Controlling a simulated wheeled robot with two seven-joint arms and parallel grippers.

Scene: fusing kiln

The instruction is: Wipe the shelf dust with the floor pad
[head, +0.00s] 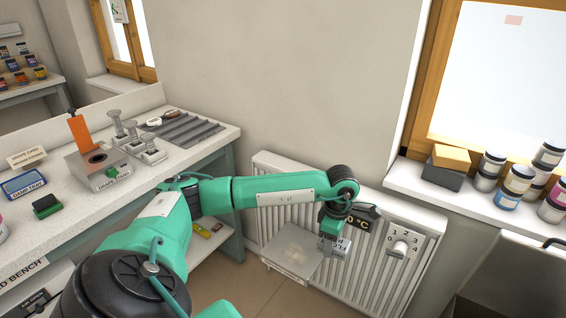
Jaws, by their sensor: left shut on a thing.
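My left gripper (334,228) points down and is shut on a small grey block with a pale label, which I take to be the floor pad (336,247). The label is too small and turned to read surely. The pad is at the right edge of the small grey shelf (277,257) in front of the radiator; I cannot tell whether it touches the surface. A pale, blurred dust patch (294,250) lies on the shelf's top. My right gripper is not in view.
The white radiator (380,278) with a temperature display (363,218) and a dial (401,246) stands behind the shelf. A workbench (215,150) with a stamp tray (25,186) and green pad (47,206) is left. Jars (516,182) and a yellow-topped grey block (443,172) stand on the windowsill.

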